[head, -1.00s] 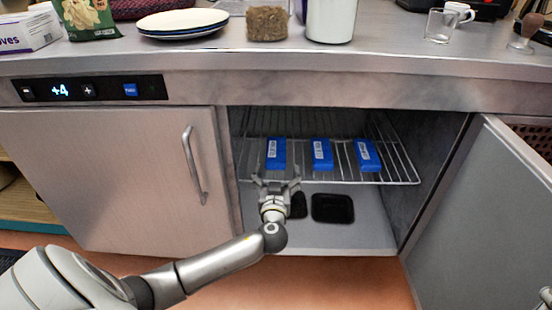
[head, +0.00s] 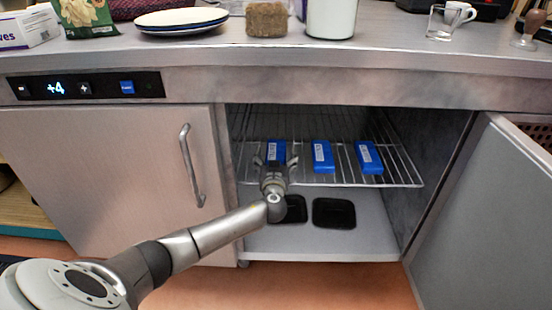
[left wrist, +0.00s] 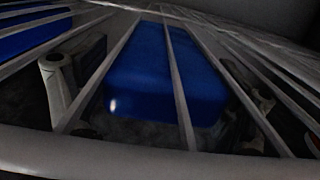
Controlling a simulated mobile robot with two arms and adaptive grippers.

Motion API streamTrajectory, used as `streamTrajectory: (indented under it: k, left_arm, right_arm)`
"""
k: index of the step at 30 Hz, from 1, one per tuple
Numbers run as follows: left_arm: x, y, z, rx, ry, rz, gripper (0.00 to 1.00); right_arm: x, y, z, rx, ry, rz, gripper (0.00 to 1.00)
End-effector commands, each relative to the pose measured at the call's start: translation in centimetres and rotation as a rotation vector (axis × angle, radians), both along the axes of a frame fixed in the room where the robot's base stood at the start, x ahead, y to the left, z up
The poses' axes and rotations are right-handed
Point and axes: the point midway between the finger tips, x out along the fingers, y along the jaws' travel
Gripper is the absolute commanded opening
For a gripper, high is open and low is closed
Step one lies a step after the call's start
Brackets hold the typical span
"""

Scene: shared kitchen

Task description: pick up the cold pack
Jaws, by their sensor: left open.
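Three blue cold packs with white labels lie in a row on the wire rack (head: 400,172) in the open fridge compartment: the left one (head: 276,149), the middle one (head: 322,157) and the right one (head: 369,157). My left gripper (head: 275,161) is open at the near end of the left pack, its fingers spread to either side and hiding part of it. In the left wrist view a blue pack (left wrist: 165,80) lies between the two fingers, with rack wires across the picture; contact is not visible. Part of another pack (left wrist: 30,38) shows at the left. My right gripper is out of view.
Two black trays, one at the right (head: 334,213) and one partly behind my arm (head: 295,208), lie on the compartment floor. The open door (head: 485,220) bounds the right side. A closed door with a handle (head: 192,165) is at the left. The counter above holds plates and cups.

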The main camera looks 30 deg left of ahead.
Motion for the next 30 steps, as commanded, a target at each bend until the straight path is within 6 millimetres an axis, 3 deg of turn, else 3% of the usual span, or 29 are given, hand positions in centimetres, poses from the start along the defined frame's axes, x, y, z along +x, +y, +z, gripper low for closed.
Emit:
streamTrajectory:
  k: [10,22,30]
  left_arm:
    - [0.53,0.32,-0.02,0.000,0.001,-0.001,0.83]
    - [0.51,0.29,-0.03,-0.001,0.001,-0.001,0.31]
    - [0.58,0.33,0.18,0.000,-0.002,-0.001,0.30]
  right_arm:
    - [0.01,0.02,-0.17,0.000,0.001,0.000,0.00]
    - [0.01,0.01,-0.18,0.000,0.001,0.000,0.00]
    - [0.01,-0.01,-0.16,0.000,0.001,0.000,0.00]
